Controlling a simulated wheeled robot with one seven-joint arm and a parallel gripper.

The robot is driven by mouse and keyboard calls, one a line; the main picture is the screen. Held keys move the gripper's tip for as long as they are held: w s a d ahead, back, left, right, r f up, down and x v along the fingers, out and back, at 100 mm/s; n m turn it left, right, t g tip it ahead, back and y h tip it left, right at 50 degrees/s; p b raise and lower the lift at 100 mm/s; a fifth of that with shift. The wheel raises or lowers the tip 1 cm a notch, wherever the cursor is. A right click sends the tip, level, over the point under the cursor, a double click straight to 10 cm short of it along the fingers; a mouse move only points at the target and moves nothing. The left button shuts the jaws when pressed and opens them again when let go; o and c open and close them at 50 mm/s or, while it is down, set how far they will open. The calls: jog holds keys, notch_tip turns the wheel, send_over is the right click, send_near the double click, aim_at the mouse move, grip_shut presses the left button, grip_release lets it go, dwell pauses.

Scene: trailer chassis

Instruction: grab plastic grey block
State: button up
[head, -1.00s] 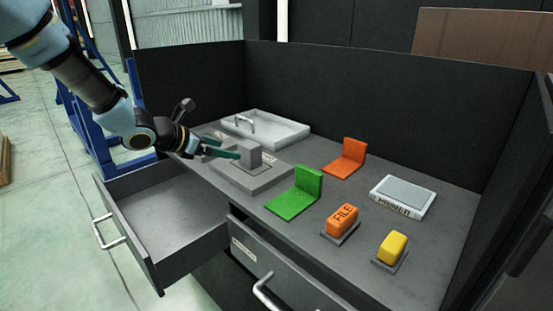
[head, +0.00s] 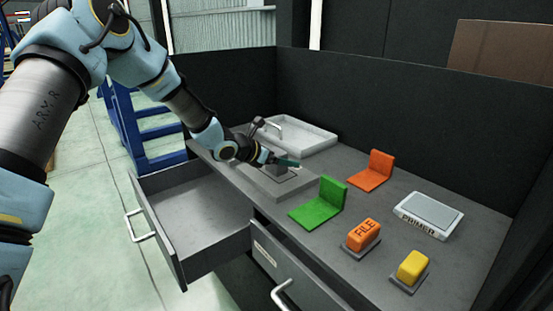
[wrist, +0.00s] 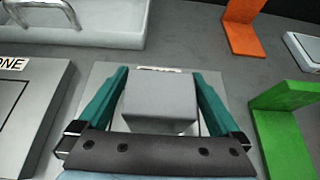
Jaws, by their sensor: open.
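The grey block (wrist: 160,103) stands on a flat grey base plate on the bench. In the wrist view it sits between the two green fingers of my gripper (wrist: 165,95), one on each side, with narrow gaps visible beside it. My gripper (head: 284,163) is open. In the head view the grey block (head: 276,166) is partly hidden by my gripper and wrist.
A green bracket (head: 320,205) and an orange bracket (head: 373,171) stand to the right. Further right are the FILE block (head: 362,234), a yellow block (head: 412,267) and a PRIMER box (head: 428,213). A tray with a handle (head: 305,138) lies behind. A drawer (head: 200,205) is open.

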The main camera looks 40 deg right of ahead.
jog(key=shift+d+f, duration=0.15)
jog(key=c, duration=1.5)
